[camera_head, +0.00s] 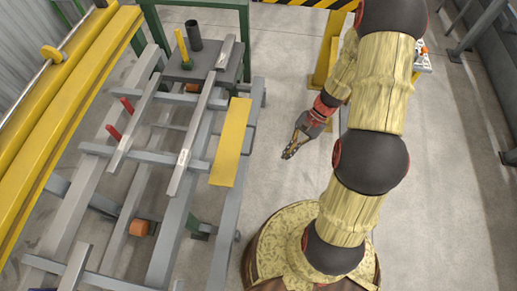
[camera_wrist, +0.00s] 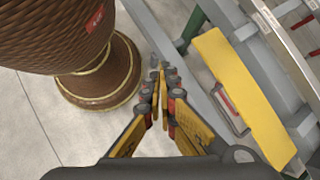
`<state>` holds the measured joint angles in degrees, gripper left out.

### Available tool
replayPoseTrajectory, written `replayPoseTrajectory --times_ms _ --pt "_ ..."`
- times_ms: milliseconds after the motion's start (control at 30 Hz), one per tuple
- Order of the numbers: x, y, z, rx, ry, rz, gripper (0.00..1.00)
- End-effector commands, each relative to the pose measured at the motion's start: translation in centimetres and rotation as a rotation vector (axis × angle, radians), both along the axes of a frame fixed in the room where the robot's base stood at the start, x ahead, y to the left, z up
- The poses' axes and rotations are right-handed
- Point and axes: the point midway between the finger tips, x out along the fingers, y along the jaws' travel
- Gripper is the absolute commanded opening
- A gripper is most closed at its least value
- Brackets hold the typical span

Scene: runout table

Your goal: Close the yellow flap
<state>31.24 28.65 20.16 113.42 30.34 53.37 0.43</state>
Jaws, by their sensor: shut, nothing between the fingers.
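The yellow flap (camera_head: 231,142) is a long flat plate along the right side of the grey runout table frame (camera_head: 221,235). In the wrist view the flap (camera_wrist: 242,95) lies to the right of my gripper, slanting down to the right, with a grey and reddish part beside its left edge. My gripper (camera_head: 289,153) hangs over the floor to the right of the flap, apart from it. In the wrist view my gripper's fingers (camera_wrist: 161,72) meet at the tips and hold nothing. The flap's hinge is not clear in either view.
A grey plate (camera_head: 205,62) at the table's far end bears a dark cup (camera_head: 194,36) and a green holder with a yellow stick (camera_head: 183,46). Red handles (camera_head: 113,132) stand on the bars. Yellow beams (camera_head: 75,95) run along the left. Bare floor (camera_head: 268,110) lies between table and gripper.

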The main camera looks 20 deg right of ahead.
Motion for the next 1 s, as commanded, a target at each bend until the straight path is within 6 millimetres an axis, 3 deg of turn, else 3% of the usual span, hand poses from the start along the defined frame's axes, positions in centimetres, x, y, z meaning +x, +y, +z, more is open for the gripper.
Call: replayPoseTrajectory --times_ms 33,433,633,700,833,1000 --pt "0.0 0.0 -1.8 0.034 0.033 -0.055 0.0" --pt "1.7 1.3 -15.6 0.248 0.211 -0.528 0.0" --pt "4.3 1.4 -21.5 0.314 0.243 -0.758 0.0" --pt "6.3 0.7 -22.7 0.326 0.227 -0.833 0.0" --pt "10.4 -1.6 -22.7 0.337 0.171 -0.934 0.0" --pt "12.3 -2.3 -22.6 0.353 0.154 -0.997 0.0"
